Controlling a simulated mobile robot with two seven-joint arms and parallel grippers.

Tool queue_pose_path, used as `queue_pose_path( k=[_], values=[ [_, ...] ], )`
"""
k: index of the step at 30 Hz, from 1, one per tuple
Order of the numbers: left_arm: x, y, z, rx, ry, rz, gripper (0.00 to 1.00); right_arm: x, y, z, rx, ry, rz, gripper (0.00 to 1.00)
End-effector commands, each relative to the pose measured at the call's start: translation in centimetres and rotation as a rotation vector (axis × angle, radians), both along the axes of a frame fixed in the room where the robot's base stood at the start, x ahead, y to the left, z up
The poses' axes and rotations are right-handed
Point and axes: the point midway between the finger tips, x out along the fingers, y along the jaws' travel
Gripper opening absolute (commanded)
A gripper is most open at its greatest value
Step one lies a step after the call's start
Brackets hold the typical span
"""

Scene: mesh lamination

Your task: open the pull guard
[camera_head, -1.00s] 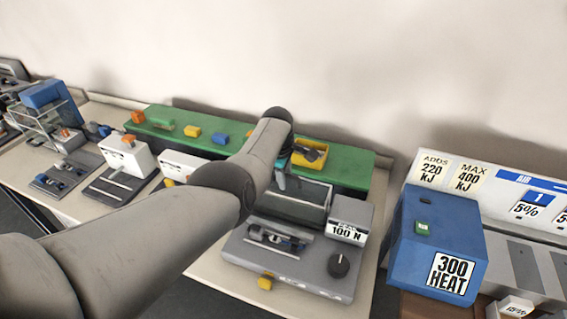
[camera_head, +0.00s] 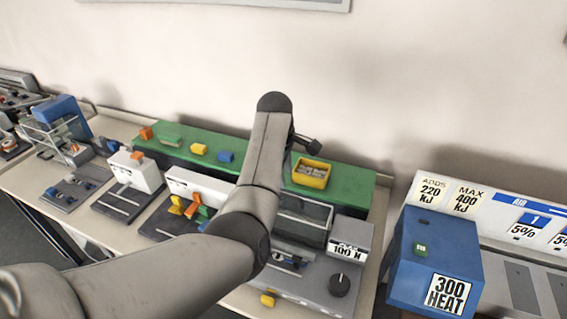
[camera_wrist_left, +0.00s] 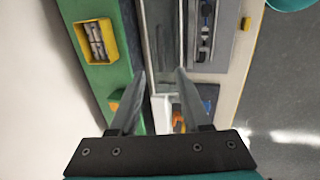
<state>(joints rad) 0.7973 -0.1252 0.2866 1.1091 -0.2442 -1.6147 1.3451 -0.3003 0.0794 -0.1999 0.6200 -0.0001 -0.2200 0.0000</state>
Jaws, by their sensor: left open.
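The pull guard (camera_head: 304,212) is a clear, dark-framed panel on the grey pull tester with the 100 N label (camera_head: 347,249). It stands behind the tester's blue-and-metal fixture and looks closed; my arm covers its left part. In the left wrist view the guard (camera_wrist_left: 161,35) runs as a long grey panel beyond the fingertips. My left gripper (camera_wrist_left: 160,74) is open, with nothing between its fingers, and seems to be above the guard without a clear touch. My right gripper is out of view.
A yellow bin (camera_head: 311,174) sits on the green strip (camera_head: 350,185) behind the tester. A dark knob (camera_head: 340,286) and a yellow tab (camera_head: 269,299) are at the tester's front. A blue heater box (camera_head: 437,262) stands to the right. White-and-dark stations (camera_head: 135,171) stand left.

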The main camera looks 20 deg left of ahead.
Motion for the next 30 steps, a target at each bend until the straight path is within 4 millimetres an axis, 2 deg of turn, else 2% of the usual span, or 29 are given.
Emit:
queue_pose_path(
  k=[6,12,25,30],
  values=[
    [-0.6,-0.1,2.3,-0.001,-0.001,0.000,0.47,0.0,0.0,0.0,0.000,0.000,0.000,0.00],
    [-0.8,0.0,3.0,-0.001,0.001,0.000,0.47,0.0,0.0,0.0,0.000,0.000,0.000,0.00],
    [-0.9,0.0,2.8,0.002,0.001,-0.003,0.47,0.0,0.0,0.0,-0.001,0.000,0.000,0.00],
    [-2.5,1.2,0.8,0.047,0.001,-0.066,0.47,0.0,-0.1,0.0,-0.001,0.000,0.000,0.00]
  ],
)
